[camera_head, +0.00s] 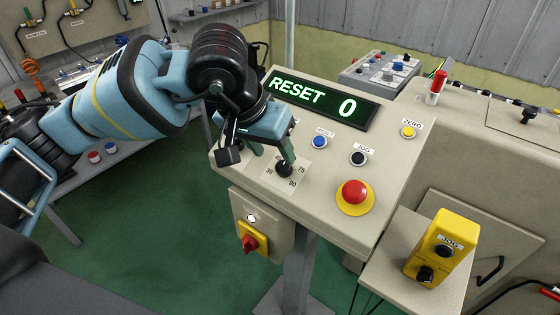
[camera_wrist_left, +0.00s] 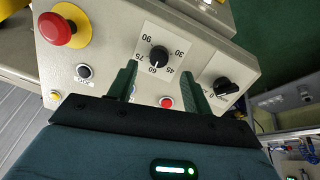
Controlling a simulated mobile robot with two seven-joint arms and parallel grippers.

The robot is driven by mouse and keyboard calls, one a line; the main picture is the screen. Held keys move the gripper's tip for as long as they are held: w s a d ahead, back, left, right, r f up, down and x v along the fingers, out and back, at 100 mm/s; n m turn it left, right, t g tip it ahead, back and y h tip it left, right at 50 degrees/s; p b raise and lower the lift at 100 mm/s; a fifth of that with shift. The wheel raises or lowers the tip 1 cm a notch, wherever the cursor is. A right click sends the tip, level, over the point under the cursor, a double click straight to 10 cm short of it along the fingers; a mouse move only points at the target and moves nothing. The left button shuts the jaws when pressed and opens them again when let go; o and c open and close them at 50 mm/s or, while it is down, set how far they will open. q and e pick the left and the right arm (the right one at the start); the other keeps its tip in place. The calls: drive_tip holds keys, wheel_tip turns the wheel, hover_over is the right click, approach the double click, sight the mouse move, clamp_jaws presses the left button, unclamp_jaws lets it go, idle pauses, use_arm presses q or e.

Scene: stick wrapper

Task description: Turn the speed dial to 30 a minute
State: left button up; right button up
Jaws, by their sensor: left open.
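The speed dial (camera_head: 284,168) is a small black knob on a white scale plate on the sloped panel. In the left wrist view the dial (camera_wrist_left: 159,56) appears upside down, with marks 30, 45, 60, 75 and 90, and its white pointer line is toward 60. My left gripper (camera_head: 268,152) is open over the panel by the dial, partly covering the plate in the head view. In the left wrist view its two green fingers (camera_wrist_left: 158,72) are apart, with the dial ahead of the gap between them. My right gripper is not in view.
A display (camera_head: 320,98) reads RESET 0. A red emergency button (camera_head: 354,193), a blue button (camera_head: 320,142) and a black JOG button (camera_head: 358,158) are right of the dial. Another black knob (camera_wrist_left: 222,86) and a red button (camera_wrist_left: 166,102) are near my fingers. A red switch (camera_head: 250,242) is below.

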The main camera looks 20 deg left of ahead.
sight(282, 166)
use_arm(q)
drive_tip(key=x, duration=0.3)
drive_tip(key=shift+w+d+f, duration=0.1)
drive_tip(key=shift+f, duration=0.3)
drive_tip(key=shift+w+d+f, duration=0.15)
drive_tip(key=shift+w+f, duration=0.1)
drive_tip(key=shift+f, duration=0.4)
drive_tip(key=shift+c, duration=0.4)
drive_tip(key=c, duration=0.9)
